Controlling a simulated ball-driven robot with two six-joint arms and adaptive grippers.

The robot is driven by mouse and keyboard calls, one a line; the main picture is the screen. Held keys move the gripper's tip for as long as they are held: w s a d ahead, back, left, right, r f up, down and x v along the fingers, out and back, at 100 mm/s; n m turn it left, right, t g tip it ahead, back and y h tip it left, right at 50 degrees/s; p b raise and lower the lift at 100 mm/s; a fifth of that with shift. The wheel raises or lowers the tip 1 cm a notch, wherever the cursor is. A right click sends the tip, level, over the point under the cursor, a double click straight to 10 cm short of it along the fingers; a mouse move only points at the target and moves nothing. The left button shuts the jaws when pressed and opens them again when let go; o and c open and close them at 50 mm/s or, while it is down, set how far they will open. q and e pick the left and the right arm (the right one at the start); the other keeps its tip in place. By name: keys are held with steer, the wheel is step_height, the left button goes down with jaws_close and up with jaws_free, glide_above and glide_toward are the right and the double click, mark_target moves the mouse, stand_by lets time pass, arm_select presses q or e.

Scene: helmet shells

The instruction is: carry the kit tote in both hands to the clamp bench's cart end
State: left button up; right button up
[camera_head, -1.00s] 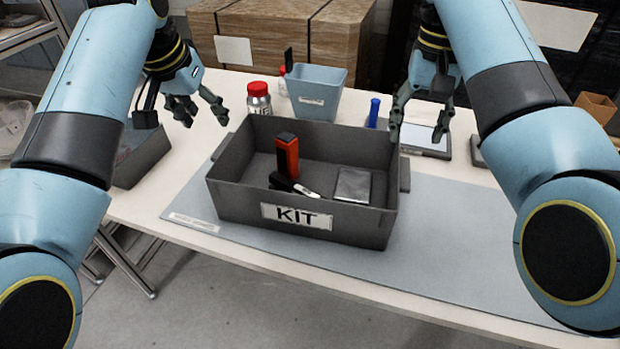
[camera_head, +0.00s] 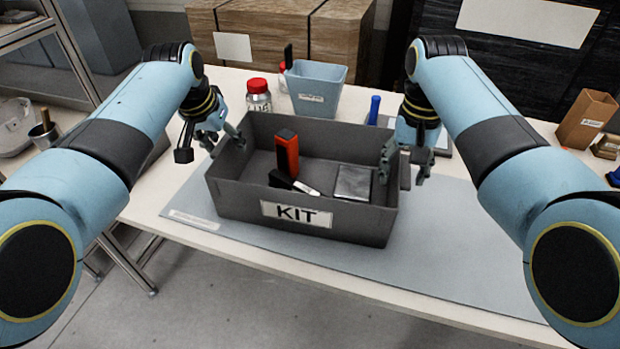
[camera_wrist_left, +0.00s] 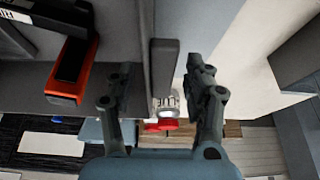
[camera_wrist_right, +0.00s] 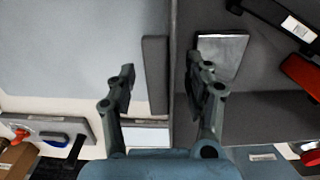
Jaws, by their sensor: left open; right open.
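The grey kit tote (camera_head: 350,220) sits on a blue-grey mat on the bench, with a KIT label on its front wall. Inside are an orange and black tool (camera_head: 287,155), a dark pen-like item with a white end (camera_head: 295,184) and a flat grey block (camera_head: 353,183). My left gripper (camera_head: 226,144) is open at the tote's left wall. In the left wrist view the wall and its side handle (camera_wrist_left: 164,75) lie between the fingers. My right gripper (camera_head: 402,170) is open at the right wall. In the right wrist view that wall and handle (camera_wrist_right: 155,75) lie between its fingers.
Behind the tote stand a red-capped jar (camera_head: 258,96), a light blue bin (camera_head: 316,88) and a blue cylinder (camera_head: 374,109). A cardboard holder (camera_head: 586,120) stands at the right. The mat (camera_head: 470,235) is clear right of the tote.

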arm_select(q)
jaws_close()
arm_select(e)
jaws_close()
arm_select(q)
steer(key=shift+r, duration=0.1)
arm_select(e)
steer(key=shift+w+d, duration=0.1)
